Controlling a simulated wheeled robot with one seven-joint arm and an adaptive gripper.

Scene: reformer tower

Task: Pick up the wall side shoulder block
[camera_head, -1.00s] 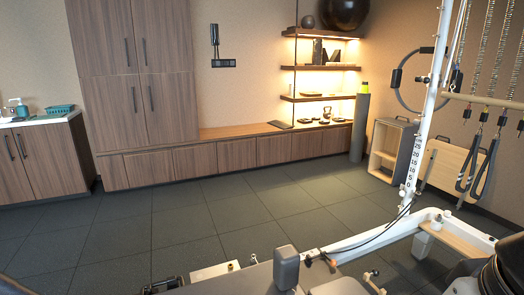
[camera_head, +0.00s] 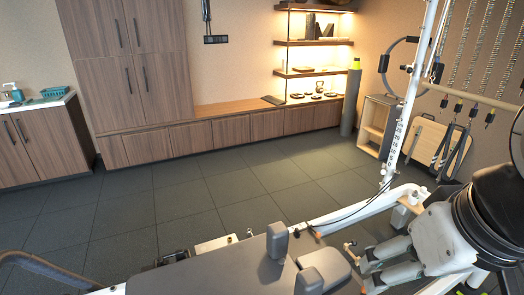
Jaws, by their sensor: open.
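The one nearer the back wall, the wall side shoulder block (camera_head: 277,240), is fully in sight and stands apart from my gripper.
The white reformer frame (camera_head: 345,214) with a black cord runs behind the carriage. A white upright post (camera_head: 405,120) with a scale rises near my arm. Straps (camera_head: 455,148) and springs hang at the right. The dark floor (camera_head: 150,215) behind is clear.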

